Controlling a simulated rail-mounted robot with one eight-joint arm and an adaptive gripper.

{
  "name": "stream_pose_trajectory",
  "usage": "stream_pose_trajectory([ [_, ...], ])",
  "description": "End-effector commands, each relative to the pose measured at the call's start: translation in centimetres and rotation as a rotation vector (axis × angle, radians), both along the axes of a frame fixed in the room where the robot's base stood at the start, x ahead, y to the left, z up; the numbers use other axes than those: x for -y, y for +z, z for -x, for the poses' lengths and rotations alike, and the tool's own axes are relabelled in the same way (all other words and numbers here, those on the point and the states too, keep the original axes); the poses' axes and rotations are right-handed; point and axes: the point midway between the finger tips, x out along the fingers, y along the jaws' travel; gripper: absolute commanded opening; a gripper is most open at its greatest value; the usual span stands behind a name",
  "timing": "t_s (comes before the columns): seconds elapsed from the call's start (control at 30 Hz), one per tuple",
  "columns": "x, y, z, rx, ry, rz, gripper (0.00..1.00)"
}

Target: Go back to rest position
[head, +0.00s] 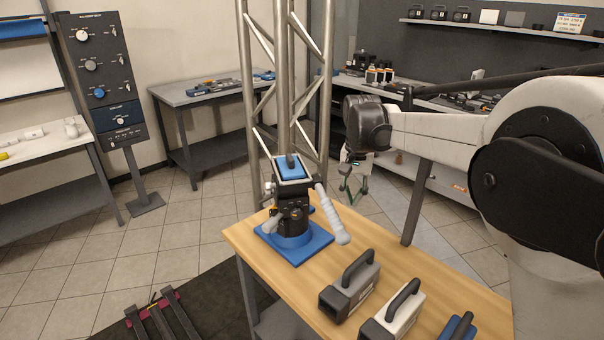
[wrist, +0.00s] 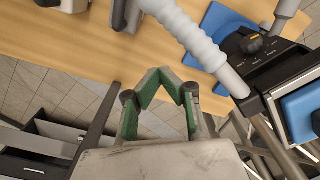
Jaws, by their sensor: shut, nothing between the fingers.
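My gripper (head: 354,198) hangs in the air beyond the wooden table's far edge, to the right of the black device, and is apart from it. In the wrist view its green-lined fingers (wrist: 159,76) meet at the tips, shut with nothing between them. The black device (head: 291,205) stands on a blue base (head: 300,246) on the wooden table (head: 375,262). It has a blue top and pale ribbed handles; one handle (wrist: 188,35) crosses the upper part of the wrist view.
A grey case (head: 350,288) and a white case (head: 397,318) with black handles stand on the table, with a blue case (head: 458,328) at the front right. A metal truss (head: 283,90) rises behind the device. A cluttered bench (head: 440,100) runs along the back wall.

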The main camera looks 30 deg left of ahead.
Motion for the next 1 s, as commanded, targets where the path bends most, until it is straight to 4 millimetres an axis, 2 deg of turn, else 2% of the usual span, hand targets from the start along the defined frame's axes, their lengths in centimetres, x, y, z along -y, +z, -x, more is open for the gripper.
stream_pose_trajectory([
  [0.43, 0.0, 3.1, 0.0, 0.000, 0.000, 0.000, 0.00],
  [1.0, 0.1, 3.2, 0.0, 0.001, -0.001, 0.000, 0.00],
])
